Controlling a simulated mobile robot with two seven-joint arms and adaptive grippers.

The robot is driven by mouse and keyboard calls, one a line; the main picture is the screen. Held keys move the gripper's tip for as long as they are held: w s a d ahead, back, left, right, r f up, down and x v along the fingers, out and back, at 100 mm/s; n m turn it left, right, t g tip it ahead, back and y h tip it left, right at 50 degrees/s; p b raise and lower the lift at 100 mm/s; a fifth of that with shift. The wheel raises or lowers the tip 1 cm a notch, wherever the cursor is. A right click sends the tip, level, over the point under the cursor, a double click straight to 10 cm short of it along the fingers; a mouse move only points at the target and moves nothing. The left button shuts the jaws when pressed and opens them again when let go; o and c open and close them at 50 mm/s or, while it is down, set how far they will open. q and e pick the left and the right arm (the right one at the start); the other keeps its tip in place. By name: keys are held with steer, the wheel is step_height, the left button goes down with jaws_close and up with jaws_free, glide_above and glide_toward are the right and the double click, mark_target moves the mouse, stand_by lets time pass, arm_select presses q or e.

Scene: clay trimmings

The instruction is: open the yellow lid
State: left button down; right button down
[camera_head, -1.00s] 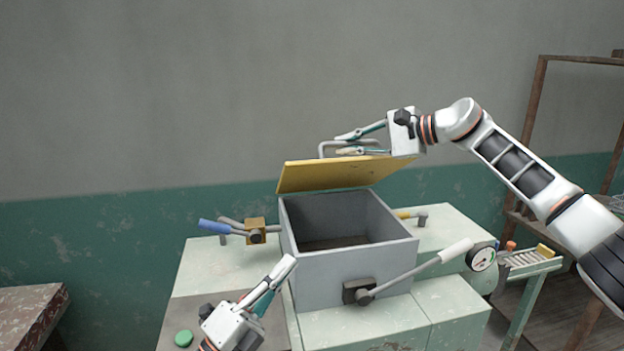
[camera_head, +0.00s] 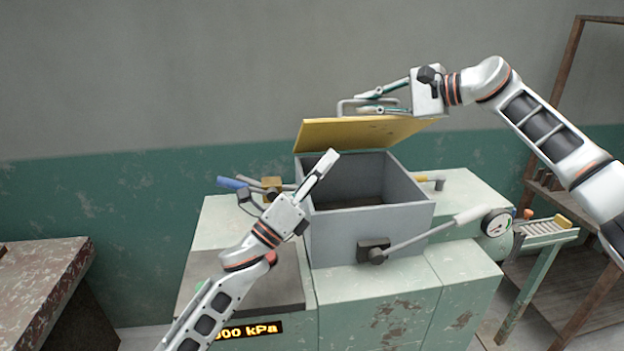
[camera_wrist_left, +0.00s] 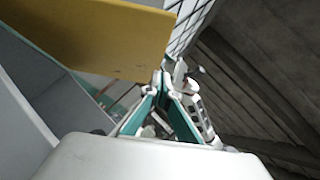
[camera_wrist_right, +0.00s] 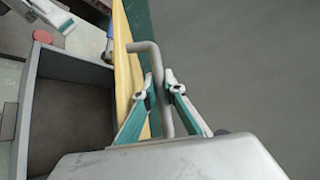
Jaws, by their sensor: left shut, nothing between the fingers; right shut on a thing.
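The yellow lid (camera_head: 352,132) stands raised and tilted at the back of the open grey box (camera_head: 365,228). It also shows large in the left wrist view (camera_wrist_left: 95,35) and edge-on in the right wrist view (camera_wrist_right: 125,75). My right gripper (camera_head: 362,103) is shut on the grey bar handle (camera_wrist_right: 160,85) on the lid's outer side. My left gripper (camera_head: 330,158) is shut and empty, just above the box's left front part and below the lid's left part. In the left wrist view its fingertips (camera_wrist_left: 165,72) appear close to the lid's edge; I cannot tell whether they touch.
A white-handled lever (camera_head: 430,235) is on the box's front, and a blue-handled lever (camera_head: 235,184) is to its left. A pressure gauge (camera_head: 496,223) and slatted rack (camera_head: 545,233) stand right. A rusty table (camera_head: 45,290) is at far left.

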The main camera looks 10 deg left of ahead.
mark_target(343, 122)
steer(key=shift+r, duration=0.1)
arm_select(q)
steer(key=shift+w+d+r, duration=0.1)
steer(key=shift+w+r, duration=0.75)
steer(key=shift+r, duration=0.2)
steer(key=shift+w+d+r, duration=0.1)
steer(key=shift+w+r, duration=0.7)
steer(key=shift+r, duration=0.25)
